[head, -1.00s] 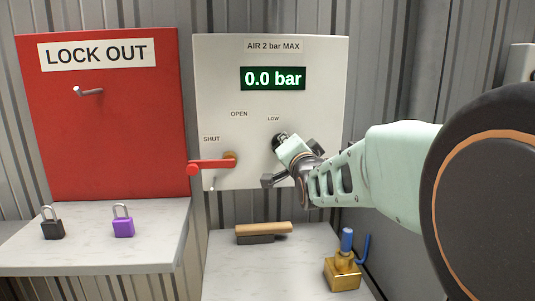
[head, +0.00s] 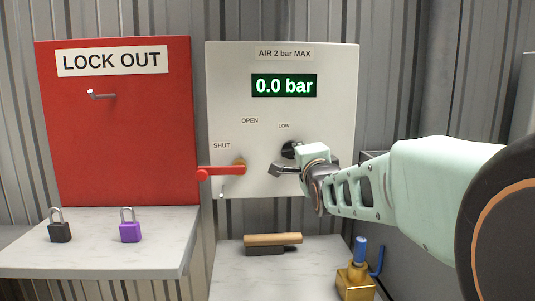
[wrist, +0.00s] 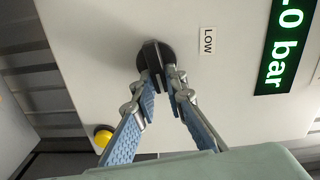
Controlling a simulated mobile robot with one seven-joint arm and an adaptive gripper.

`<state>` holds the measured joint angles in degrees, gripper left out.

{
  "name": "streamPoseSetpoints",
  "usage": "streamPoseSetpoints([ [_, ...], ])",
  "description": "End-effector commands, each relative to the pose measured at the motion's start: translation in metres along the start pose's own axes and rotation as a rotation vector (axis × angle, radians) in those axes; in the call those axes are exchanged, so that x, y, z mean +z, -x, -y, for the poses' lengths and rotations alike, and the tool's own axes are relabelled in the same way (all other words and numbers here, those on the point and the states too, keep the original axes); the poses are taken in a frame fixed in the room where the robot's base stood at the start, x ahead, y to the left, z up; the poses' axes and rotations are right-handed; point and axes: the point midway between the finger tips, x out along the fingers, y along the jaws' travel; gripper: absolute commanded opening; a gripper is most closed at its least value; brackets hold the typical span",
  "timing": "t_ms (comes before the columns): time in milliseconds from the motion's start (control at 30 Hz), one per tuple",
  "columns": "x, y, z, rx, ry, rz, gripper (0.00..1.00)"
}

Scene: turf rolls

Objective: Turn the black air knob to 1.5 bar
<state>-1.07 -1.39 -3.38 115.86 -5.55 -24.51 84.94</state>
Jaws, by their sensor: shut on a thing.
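The black air knob (head: 290,148) is on the white panel below the LOW label, partly hidden by my gripper (head: 291,161). In the wrist view, the round knob (wrist: 149,53) has a raised bar across its face. My gripper (wrist: 158,76) is shut on this bar, with one blue-padded finger on each side. The bar points toward the fingers' opening side, not clearly at any mark. The green display (head: 284,85) reads 0.0 bar. The red lever (head: 218,172) lies level, pointing left, under the SHUT label.
A red LOCK OUT board (head: 120,150) with a peg stands at left. A black padlock (head: 60,232) and a purple padlock (head: 130,232) stand on the shelf below. A wooden brush (head: 272,241) and a brass block (head: 355,281) with blue handles lie below the panel.

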Motion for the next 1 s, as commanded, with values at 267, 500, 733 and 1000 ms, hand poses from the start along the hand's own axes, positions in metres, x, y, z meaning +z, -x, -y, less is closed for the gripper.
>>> streamPoseSetpoints([
  [267,-0.0002,-0.0002,0.0024,-0.005,-0.001,0.000,0.00],
  [500,-0.0001,-0.0002,0.0020,-0.004,-0.001,0.000,0.29],
  [733,0.0000,0.0000,0.0010,-0.002,0.000,0.000,0.29],
  [1000,-0.0003,0.0000,0.0039,-0.001,0.092,0.000,0.29],
])
